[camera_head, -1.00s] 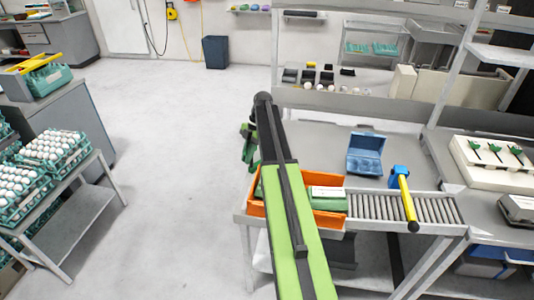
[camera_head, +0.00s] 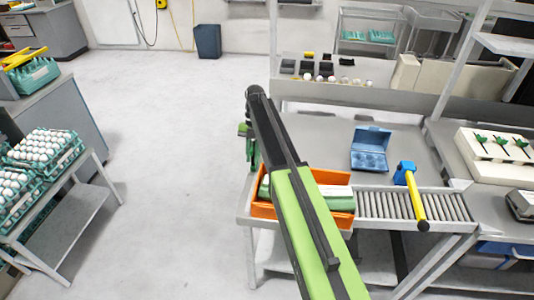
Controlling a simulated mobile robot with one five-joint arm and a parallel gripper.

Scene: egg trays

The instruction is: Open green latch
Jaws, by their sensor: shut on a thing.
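A cream panel (camera_head: 488,168) stands on the bench at the right edge, with green latch-like pieces (camera_head: 501,141) in a row along dark bars on its top. Whether each is open or closed is too small to tell. My green and black arm reaches up from the bottom centre, over the orange crate. My gripper (camera_head: 247,134) is at its far end, left of the bench and far from the panel. It is mostly hidden behind the arm and looks green and dark. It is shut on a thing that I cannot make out.
The orange crate (camera_head: 333,221) holds green cartons at the bench's left end. A roller track (camera_head: 400,206) runs right from it, with a blue and yellow hammer (camera_head: 412,190) lying across. An open blue egg box (camera_head: 371,142) sits behind.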

